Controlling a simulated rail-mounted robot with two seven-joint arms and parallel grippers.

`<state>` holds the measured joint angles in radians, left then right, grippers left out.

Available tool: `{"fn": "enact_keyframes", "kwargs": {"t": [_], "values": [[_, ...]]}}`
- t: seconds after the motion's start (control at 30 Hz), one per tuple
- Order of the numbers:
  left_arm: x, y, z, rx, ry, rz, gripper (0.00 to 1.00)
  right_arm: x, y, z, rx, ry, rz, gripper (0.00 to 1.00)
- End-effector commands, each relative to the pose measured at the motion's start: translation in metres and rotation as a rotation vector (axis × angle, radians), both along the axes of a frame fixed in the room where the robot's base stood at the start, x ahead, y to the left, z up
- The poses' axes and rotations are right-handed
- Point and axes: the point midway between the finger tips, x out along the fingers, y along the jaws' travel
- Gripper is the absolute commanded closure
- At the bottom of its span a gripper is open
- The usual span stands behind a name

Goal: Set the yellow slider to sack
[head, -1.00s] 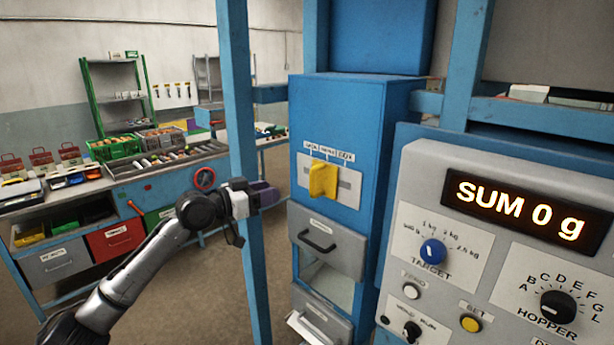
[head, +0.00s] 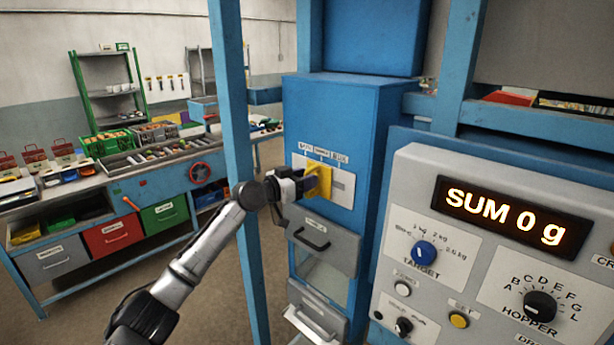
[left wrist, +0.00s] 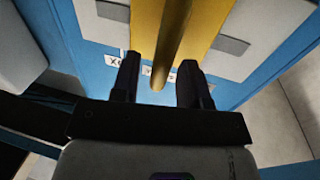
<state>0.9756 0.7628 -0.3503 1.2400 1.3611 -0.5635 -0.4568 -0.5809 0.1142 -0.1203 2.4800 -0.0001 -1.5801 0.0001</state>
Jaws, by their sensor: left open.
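The yellow slider (head: 322,178) sits in a pale plate (head: 344,190) on the front of a blue housing, near the middle of its slot. Small labels stand above the slot; the left one seems to read SACK, and the slider is below the middle one. My left gripper (head: 312,183) is at the slider from the left side. In the left wrist view its two fingers (left wrist: 158,72) are open, one on each side of the slider's yellow handle (left wrist: 172,40). I cannot tell whether either finger touches it. My right gripper is not in view.
A blue post (head: 232,130) stands just left of the housing, close to my left arm. Grey drawers (head: 322,240) with handles are below the slider. A control panel (head: 480,230) reading SUM 0 g is at right. A workbench (head: 120,200) stands behind at left.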

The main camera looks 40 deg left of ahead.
Motion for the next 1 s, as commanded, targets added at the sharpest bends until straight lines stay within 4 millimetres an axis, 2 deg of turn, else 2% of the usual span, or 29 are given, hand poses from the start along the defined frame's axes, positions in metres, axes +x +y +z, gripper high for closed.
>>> {"fn": "enact_keyframes", "kwargs": {"t": [0.47,0.87,1.0], "values": [[0.0065,-0.0022,-0.0001,0.001,0.0,0.0,0.6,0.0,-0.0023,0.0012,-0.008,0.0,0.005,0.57],[0.0063,-0.0023,0.0001,0.001,0.0,0.0,0.98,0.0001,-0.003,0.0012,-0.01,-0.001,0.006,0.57],[0.0063,-0.0025,0.0002,0.001,0.0,-0.001,1.0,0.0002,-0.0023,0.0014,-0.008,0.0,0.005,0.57]]}}
